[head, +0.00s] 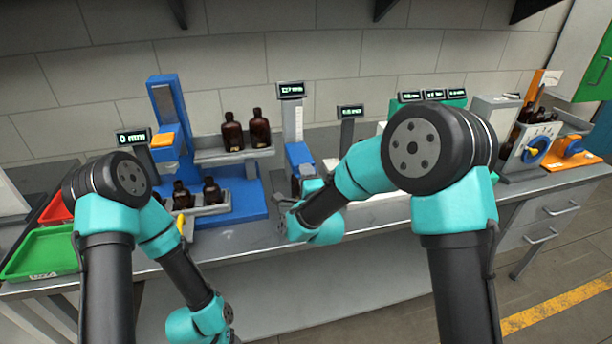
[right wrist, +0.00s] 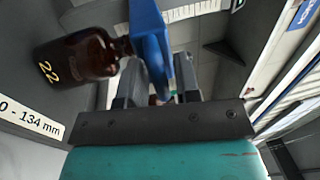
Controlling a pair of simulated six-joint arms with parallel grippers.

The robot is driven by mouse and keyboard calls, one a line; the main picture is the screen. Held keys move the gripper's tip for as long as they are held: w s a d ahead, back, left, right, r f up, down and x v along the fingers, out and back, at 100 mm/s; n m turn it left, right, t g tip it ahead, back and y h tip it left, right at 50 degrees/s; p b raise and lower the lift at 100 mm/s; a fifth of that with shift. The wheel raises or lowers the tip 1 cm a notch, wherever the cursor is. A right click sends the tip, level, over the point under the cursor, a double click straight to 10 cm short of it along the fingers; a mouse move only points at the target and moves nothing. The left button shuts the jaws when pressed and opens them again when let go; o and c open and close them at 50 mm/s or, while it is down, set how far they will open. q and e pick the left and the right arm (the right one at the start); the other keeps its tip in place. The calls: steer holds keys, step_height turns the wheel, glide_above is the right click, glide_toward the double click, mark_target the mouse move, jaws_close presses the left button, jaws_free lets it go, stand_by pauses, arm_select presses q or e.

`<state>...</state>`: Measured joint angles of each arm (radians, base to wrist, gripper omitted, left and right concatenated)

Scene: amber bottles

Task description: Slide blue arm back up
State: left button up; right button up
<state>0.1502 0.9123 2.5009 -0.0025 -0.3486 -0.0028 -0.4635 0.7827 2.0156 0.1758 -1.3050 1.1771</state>
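The blue arm (head: 299,154) sits on the upright scale post (head: 291,118) whose display reads about 127 mm. An amber bottle is partly visible below it, mostly hidden by my right arm. In the right wrist view the blue arm (right wrist: 152,40) lies between the two fingers of my right gripper (right wrist: 160,72). The fingers are apart, with blue filling most of the gap; whether both press on it is unclear. An amber bottle (right wrist: 78,60) marked 22 is left of the fingers there. My left gripper is below the frame.
A blue stand (head: 168,110) on the left has a grey shelf (head: 225,155) with two amber bottles, and more bottles stand below. A green tray (head: 42,251) and red tray (head: 58,208) lie at far left. Another display post (head: 347,130) stands right of the scale post.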

jaws_close()
steer(key=shift+r, duration=0.1)
step_height(320, 180, up, 7)
steer(key=shift+f, duration=0.1)
stand_by(0.4)
jaws_free()
steer(key=shift+o, duration=1.1)
steer(key=shift+a, duration=0.1)
steer(key=shift+s+f, duration=0.1)
steer(key=v, duration=1.7)
